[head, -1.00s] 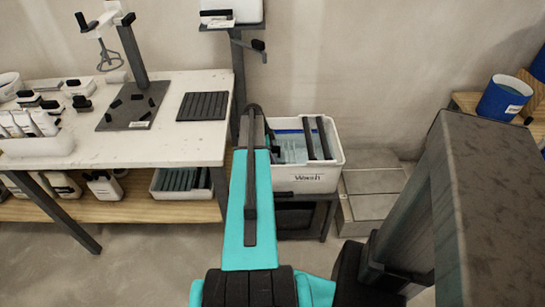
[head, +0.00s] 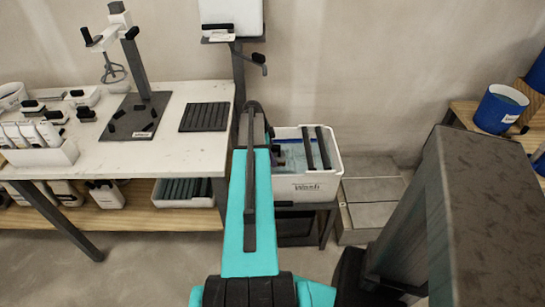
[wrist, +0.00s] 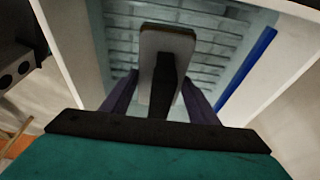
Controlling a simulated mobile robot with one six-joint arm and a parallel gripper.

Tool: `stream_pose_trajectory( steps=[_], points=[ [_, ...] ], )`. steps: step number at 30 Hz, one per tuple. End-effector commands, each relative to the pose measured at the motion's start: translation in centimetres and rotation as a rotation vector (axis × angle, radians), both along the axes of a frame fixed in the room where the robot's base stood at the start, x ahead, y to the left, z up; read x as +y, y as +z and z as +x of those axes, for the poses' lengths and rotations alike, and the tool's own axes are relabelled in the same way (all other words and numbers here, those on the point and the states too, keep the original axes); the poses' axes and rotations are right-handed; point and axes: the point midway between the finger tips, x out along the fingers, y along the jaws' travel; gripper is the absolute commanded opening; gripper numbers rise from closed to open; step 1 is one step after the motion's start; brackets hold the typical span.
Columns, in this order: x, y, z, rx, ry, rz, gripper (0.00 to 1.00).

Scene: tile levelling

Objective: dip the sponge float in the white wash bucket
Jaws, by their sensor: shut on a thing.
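The white wash bucket (head: 330,180), labelled "Wash", stands just right of my arm's far end in the head view, with bluish water inside and two dark bars across its top. In the wrist view its pale wall (wrist: 70,40) frames a grid-like pattern and a blue strip. My gripper (wrist: 160,92) is shut on the dark handle of the sponge float (wrist: 168,42), a grey-brown plate that shows over the bucket's inside. I cannot tell whether the float touches the water. My arm hides most of the gripper and float in the head view.
A white worktable (head: 95,150) stands at left with bottles, a mixer stand (head: 140,110) and a dark ribbed pad (head: 204,117). A grey post rises behind my arm. Grey boxes (head: 370,205) sit right of the bucket. A blue bucket (head: 500,108) stands on a right shelf.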

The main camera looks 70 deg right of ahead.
Motion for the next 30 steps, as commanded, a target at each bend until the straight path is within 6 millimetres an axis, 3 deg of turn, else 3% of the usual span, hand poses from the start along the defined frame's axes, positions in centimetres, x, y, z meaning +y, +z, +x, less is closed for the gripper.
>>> stream_pose_trajectory(
  steps=[30],
  points=[
    [0.0, 6.9, -0.1, 0.000, -0.001, 0.000, 0.26]
  ],
)
